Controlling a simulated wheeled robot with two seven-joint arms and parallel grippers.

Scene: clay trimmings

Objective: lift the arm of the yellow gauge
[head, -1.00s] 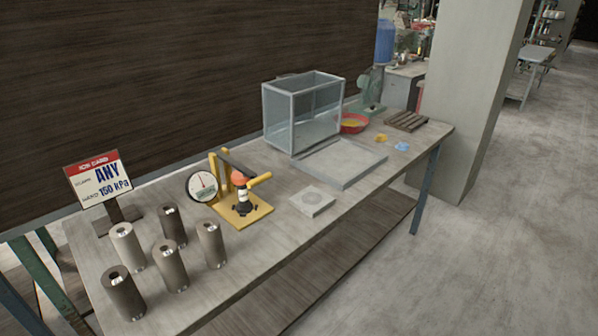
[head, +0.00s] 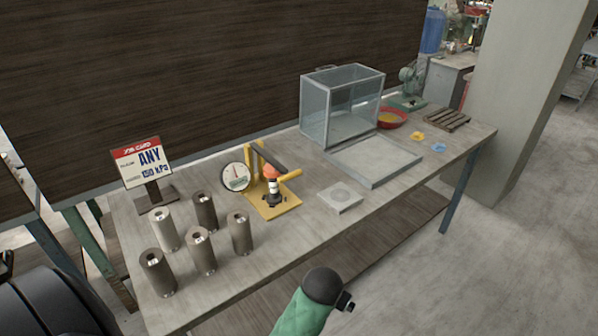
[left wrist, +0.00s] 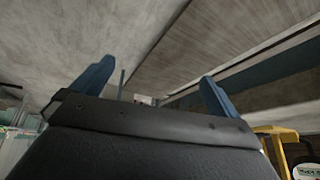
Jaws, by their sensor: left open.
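The yellow gauge (head: 275,208) stands on the table, with a round white dial (head: 235,177) at its left. A dark bar runs from its post toward the right, and a yellow handle (head: 289,176) sticks out right beside an orange-topped plunger (head: 271,172). In the left wrist view, my left gripper (left wrist: 153,90) has its two blue fingers spread wide with nothing between them. A yellow frame (left wrist: 277,140), probably the gauge, shows at that view's right edge, outside the fingers. My right gripper is not seen.
Several grey cylinders (head: 201,252) stand left of the gauge, before a job card (head: 143,160). A small square block (head: 340,196) lies to its right. Farther right are a glass tank (head: 340,105), a flat tray (head: 372,162) and a red bowl (head: 392,117).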

